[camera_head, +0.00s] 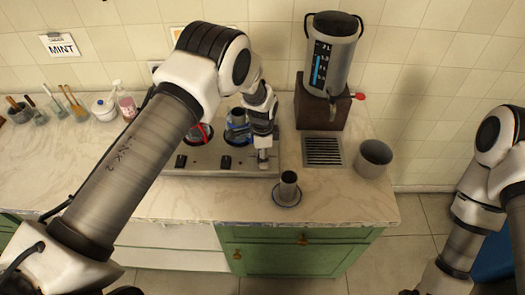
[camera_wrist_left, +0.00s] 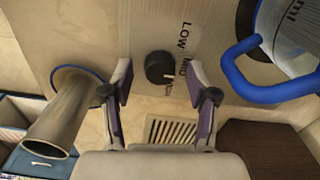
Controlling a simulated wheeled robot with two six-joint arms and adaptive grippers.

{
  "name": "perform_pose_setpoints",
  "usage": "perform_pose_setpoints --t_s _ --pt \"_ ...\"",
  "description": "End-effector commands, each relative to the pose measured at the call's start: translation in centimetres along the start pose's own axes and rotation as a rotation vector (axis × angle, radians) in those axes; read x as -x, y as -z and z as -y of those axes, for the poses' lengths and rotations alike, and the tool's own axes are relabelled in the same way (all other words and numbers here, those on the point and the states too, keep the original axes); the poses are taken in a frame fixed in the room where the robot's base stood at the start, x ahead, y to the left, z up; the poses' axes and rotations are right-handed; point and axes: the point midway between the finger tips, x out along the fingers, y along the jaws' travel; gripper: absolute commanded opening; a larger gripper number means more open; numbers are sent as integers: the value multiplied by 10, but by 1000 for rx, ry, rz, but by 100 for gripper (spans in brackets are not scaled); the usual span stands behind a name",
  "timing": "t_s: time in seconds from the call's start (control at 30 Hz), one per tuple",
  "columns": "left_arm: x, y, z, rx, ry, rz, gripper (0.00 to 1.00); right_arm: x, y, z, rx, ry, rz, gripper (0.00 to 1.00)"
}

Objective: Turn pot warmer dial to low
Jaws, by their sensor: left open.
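The pot warmer (camera_head: 205,172) is a long metal unit on the counter. Two black dials, the left (camera_head: 181,161) and the middle one (camera_head: 225,162), show on its front in the head view. My left gripper (camera_head: 263,157) is at its right end and hides that part of the front. In the left wrist view a black dial (camera_wrist_left: 159,68) with a white mark lies between and just beyond the open fingertips (camera_wrist_left: 160,88), with gaps on both sides. "LOW" is printed beside it; the other labels are partly unclear. The mark points away from "LOW". My right gripper is out of view.
A blue-handled pot (camera_wrist_left: 285,50) is close to the gripper's right in the wrist view. A samovar (camera_head: 331,55), drain grate (camera_head: 323,151) and grey pot (camera_head: 374,158) are to the right.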

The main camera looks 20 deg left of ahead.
Motion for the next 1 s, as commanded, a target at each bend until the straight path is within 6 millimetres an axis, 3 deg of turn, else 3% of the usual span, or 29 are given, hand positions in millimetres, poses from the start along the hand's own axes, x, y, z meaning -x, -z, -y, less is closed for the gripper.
perform_pose_setpoints --t_s 0.23,0.27,0.4,0.43,1.0 --pt "-3 0 0 0 1 0 59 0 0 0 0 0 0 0" --pt "-3 0 0 0 1 0 52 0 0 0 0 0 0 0" --pt "-3 0 0 0 1 0 2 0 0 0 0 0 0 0" --pt "-3 0 0 0 0 0 0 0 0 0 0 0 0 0" --pt "-6 -1 -2 7 -5 2 0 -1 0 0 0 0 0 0"
